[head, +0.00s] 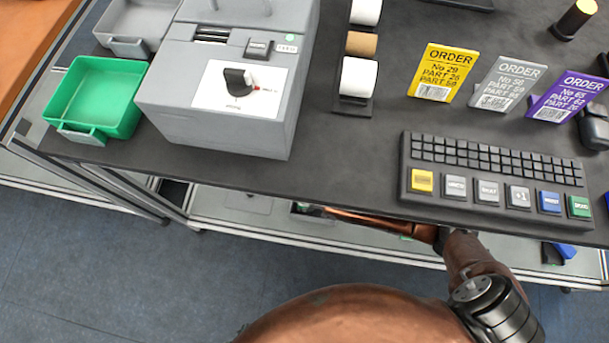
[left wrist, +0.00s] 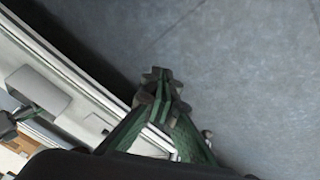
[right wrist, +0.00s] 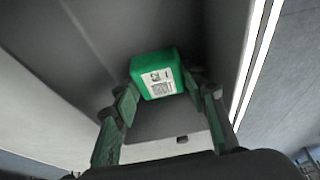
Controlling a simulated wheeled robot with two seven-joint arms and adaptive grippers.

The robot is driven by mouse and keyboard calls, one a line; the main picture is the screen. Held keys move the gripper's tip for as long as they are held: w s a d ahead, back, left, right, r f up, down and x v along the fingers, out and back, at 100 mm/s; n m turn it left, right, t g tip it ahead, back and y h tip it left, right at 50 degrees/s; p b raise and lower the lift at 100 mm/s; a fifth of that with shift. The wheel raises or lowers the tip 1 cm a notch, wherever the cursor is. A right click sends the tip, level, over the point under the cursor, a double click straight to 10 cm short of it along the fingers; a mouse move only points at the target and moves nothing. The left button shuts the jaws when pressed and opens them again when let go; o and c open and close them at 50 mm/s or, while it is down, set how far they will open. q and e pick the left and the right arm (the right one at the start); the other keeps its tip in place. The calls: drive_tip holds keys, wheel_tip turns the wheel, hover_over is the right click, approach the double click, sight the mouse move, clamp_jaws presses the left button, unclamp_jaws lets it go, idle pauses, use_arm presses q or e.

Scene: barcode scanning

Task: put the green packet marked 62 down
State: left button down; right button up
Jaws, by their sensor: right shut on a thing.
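The green packet (right wrist: 157,74) shows in the right wrist view, with a white label carrying a mark and a small code; the number is too small to read. My right gripper (right wrist: 160,92) is shut on it, one finger on each side, and the label faces the camera. A dark grey surface lies behind the packet; I cannot tell whether they touch. My left gripper (left wrist: 162,84) is empty in the left wrist view, its fingertips together, over the blue-grey floor beside a table edge. Neither gripper shows in the head view.
The dark table holds a green tray (head: 128,73), a grey tray (head: 160,14), a grey machine (head: 215,130) with a knob, a keypad (head: 405,185) and order cards in yellow (head: 443,72), grey (head: 507,83) and purple (head: 567,95). Bare tabletop lies between machine and keypad.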

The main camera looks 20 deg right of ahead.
drive_tip(key=shift+r, duration=0.15)
drive_tip(key=o, duration=1)
drive_tip(key=shift+f, duration=0.2)
drive_tip(key=shift+r, duration=0.3)
use_arm(q)
drive_tip(key=s+a+r+g+y+p, duration=0.1)
drive_tip(key=s+a+r+g+p, duration=0.2)
drive_tip(key=s+r, duration=0.4)
drive_tip(key=a+r+p, duration=0.1)
drive_tip(key=a, duration=0.1)
drive_tip(key=shift+a+g+y+p, duration=0.3)
drive_tip(key=shift+g, duration=0.1)
use_arm(e)
drive_tip(key=v, duration=0.7)
use_arm(q)
drive_tip(key=shift+s, duration=0.1)
use_arm(e)
drive_tip(key=shift+s+d, duration=0.1)
drive_tip(key=shift+d, duration=0.05)
